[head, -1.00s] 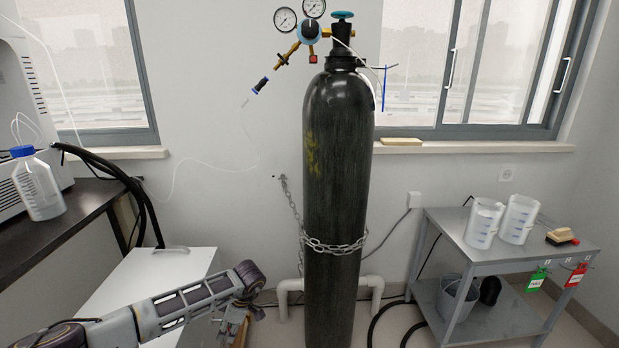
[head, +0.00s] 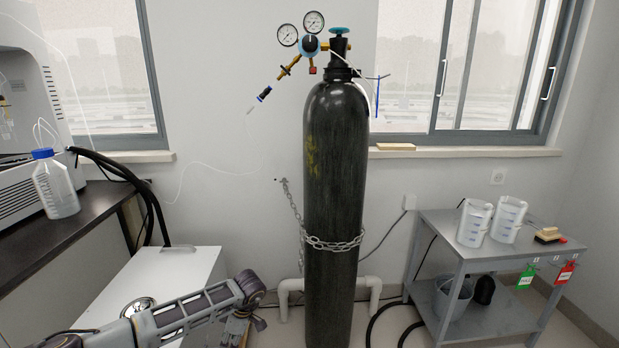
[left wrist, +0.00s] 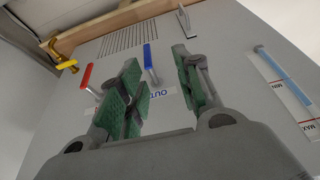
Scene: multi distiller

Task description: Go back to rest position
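My left arm (head: 180,318) comes in at the lower left of the head view and bends downward at its far end. In the left wrist view my left gripper (left wrist: 158,62) has its two green-padded fingers apart, with nothing held between them. A grey panel (left wrist: 225,45) lies beyond the fingers, with a blue lever (left wrist: 150,64) seen in the gap and a red lever (left wrist: 86,78) to the left. Whether the fingers touch the panel cannot be told. My right gripper is in neither view.
A chained black gas cylinder (head: 335,165) stands in the middle. A white cabinet (head: 180,270) is by my left arm, below a dark bench (head: 100,200) with a bottle (head: 56,185). A grey cart (head: 450,230) with beakers stands right.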

